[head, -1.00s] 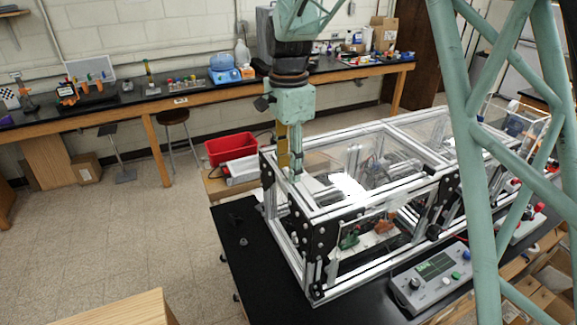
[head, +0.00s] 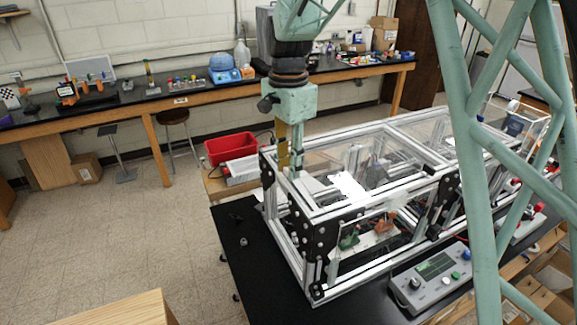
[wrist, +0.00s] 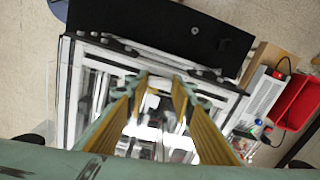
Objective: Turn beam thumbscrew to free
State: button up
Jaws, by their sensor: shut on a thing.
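My gripper (head: 291,172) points down at the near left top corner of the aluminium extrusion frame (head: 318,214). In the wrist view its two yellow-lined fingers (wrist: 160,84) reach down to the frame's top bar (wrist: 140,52), closed on a small part between their tips. This is at the place of the beam thumbscrew, which the fingers mostly hide. I cannot make out the thumbscrew's shape or how far it is turned.
The frame has clear panels and black corner plates and stands on a black table (head: 240,262). A grey control box (head: 430,278) sits in front of it. A red bin (head: 230,148) is behind at the left. Small dark parts lie on the table's left end.

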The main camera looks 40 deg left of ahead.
jog(key=n, duration=1.2)
jog(key=shift+n, duration=1.8)
jog(key=o, duration=0.8)
jog(key=shift+o, duration=0.2)
jog(key=shift+r, duration=0.1)
notch_tip(320, 180, up, 12)
